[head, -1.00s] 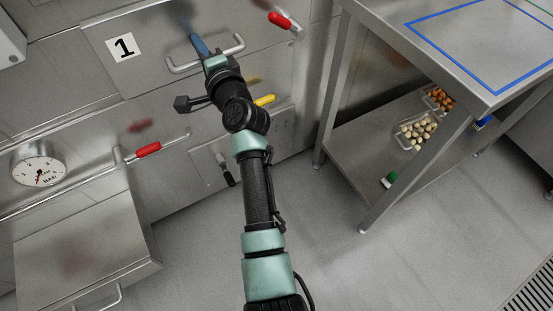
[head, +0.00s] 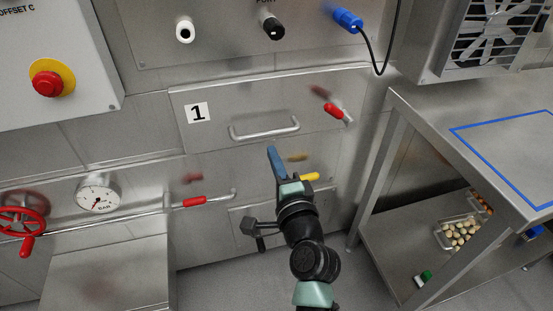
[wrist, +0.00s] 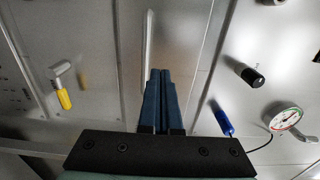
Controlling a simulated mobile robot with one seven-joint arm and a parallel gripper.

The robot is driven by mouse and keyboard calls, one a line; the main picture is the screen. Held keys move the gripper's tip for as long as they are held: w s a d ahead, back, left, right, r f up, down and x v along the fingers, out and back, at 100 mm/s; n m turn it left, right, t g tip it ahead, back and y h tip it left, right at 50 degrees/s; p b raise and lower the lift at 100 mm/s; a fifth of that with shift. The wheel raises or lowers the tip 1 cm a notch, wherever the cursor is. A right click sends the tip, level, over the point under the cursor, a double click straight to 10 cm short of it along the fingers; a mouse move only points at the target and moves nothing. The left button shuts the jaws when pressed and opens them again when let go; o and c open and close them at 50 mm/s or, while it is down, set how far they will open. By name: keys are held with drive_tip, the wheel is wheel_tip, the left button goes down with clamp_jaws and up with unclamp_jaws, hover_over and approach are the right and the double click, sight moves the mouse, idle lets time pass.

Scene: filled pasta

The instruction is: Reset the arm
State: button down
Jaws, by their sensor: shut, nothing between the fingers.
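My gripper (head: 273,155) is at the middle of the head view, in front of the steel front panel and below the bar handle of the drawer marked 1 (head: 264,130). Its blue fingers are closed together with nothing between them. In the wrist view the shut fingers (wrist: 160,75) point up the picture, beside the long bar handle (wrist: 148,50). I see no contact with the handle, though the exact gap is hard to tell. My arm reaches up from the bottom of the head view.
A yellow-handled lever (head: 309,177) is close to the right of my gripper. Red-handled levers (head: 334,110) and a pressure gauge (head: 98,194) are on the panel. A steel table (head: 430,120) stands at right, with trays of round items (head: 458,233) on its lower shelf.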

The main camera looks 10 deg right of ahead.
drive_tip(key=s+a+r+n+t, duration=0.15)
drive_tip(key=r+n, duration=0.25)
drive_tip(key=r, duration=0.5)
drive_tip(key=s+a+r+n+t+y, duration=0.1)
drive_tip(key=a+r+n, duration=0.2)
drive_tip(key=r, duration=0.5)
drive_tip(key=s+a+r+n+t, duration=0.1)
drive_tip(key=a+r+n+t, duration=0.2)
drive_tip(key=r, duration=0.6)
drive_tip(key=s+a+r+n+t+h, duration=0.3)
drive_tip(key=s+r+n, duration=0.5)
drive_tip(key=s+r, duration=0.95)
wheel_tip(320, 180, up, 26)
drive_tip(key=w+y+p, duration=0.1)
drive_tip(key=w+p, duration=0.1)
drive_tip(key=p, duration=2.2)
drive_tip(key=shift+a+t+p, duration=0.15)
drive_tip(key=shift+t+p, duration=0.2)
drive_tip(key=shift+t, duration=0.1)
